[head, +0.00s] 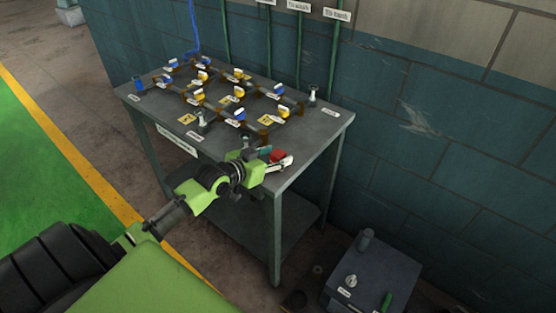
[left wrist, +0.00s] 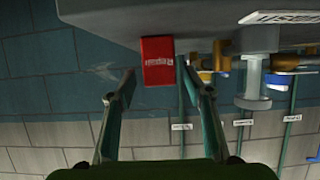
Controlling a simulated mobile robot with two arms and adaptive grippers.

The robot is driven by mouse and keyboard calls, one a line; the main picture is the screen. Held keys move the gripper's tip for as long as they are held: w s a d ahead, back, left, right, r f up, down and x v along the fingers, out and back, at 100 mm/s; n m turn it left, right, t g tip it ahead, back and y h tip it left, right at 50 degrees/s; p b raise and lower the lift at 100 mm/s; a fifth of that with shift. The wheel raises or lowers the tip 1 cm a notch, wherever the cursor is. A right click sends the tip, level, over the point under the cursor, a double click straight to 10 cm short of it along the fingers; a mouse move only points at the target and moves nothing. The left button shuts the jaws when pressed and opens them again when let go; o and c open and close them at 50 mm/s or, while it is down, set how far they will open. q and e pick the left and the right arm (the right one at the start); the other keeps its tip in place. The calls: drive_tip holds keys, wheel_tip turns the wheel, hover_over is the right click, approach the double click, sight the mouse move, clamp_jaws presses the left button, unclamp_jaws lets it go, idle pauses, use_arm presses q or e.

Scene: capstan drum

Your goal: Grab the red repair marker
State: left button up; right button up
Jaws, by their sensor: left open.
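The red repair marker (head: 277,154) is a small red block with white lettering. It stands on the front right corner of the grey table (head: 318,138). My left gripper (head: 271,159) is at that corner, its fingers open on either side of the marker. In the left wrist view, which is upside down, the red marker (left wrist: 158,61) shows in the gap between the two fingertips (left wrist: 158,73). There is visible space beside the left finger; the right fingertip is close to the marker's edge, and I cannot tell whether it touches. My right gripper is not in view.
Brown pipework with several blue, yellow and white valves (head: 238,75) fills the table's back and middle. A grey valve post (left wrist: 253,85) stands near the marker. A low grey box (head: 372,275) stands on the floor at right. A blue brick wall (head: 430,110) is behind.

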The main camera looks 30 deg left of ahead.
use_arm(q)
drive_tip(key=c, duration=1.2)
